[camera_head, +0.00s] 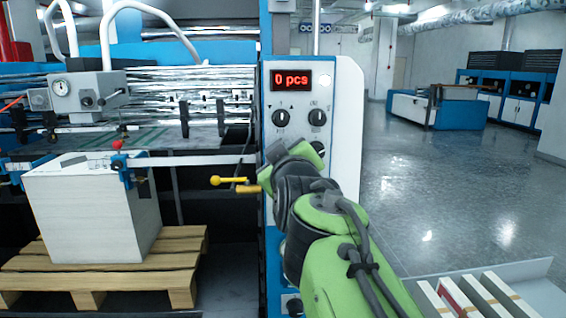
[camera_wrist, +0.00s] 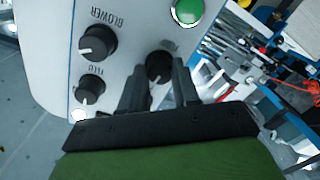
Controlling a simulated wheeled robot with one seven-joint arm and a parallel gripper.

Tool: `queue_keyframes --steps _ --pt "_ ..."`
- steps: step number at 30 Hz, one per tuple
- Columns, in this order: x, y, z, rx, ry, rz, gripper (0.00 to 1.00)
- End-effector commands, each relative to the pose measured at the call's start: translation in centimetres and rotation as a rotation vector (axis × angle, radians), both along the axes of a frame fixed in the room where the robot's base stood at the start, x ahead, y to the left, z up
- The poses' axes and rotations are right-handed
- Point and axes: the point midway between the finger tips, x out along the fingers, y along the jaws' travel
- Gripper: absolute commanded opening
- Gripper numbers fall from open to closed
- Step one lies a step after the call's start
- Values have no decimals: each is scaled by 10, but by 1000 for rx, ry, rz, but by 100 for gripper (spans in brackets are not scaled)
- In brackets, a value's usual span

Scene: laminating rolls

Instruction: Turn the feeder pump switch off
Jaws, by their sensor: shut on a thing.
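The control panel (camera_head: 345,130) stands in the middle of the head view, with several black rotary knobs. In the wrist view, a black knob (camera_wrist: 159,63) with a white pointer line sits between the fingers of my gripper (camera_wrist: 160,80). The fingers are shut on it. Its label is mostly hidden, so I cannot read it as the pump switch. A knob marked BLOWER (camera_wrist: 97,43) and another knob (camera_wrist: 89,89) are to its left, clear of the fingers. In the head view, my gripper (camera_head: 278,165) is at the panel's lower left and hides the held knob.
A green button (camera_wrist: 187,11) is just above the held knob. A red display (camera_head: 290,80) reads "0 pcs". A yellow-knobbed lever (camera_head: 229,181) sticks out left of my gripper. A paper stack (camera_head: 90,215) stands on a pallet (camera_head: 120,265) at left.

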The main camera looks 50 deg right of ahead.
Motion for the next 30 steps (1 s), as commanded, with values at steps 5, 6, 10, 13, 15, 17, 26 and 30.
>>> queue_keyframes --steps 5,6,10,13,15,17,26,30 --pt "1 0 -1 -61 69 0 0" --pt "1 0 -1 -71 80 1 0" --pt "1 1 0 -97 110 2 0" --pt "1 1 0 -108 123 2 0" --pt "1 1 0 -112 128 2 0" --pt "1 1 0 -115 131 2 0" --pt "1 1 0 -115 132 2 0" --pt "1 1 0 -115 131 2 46"
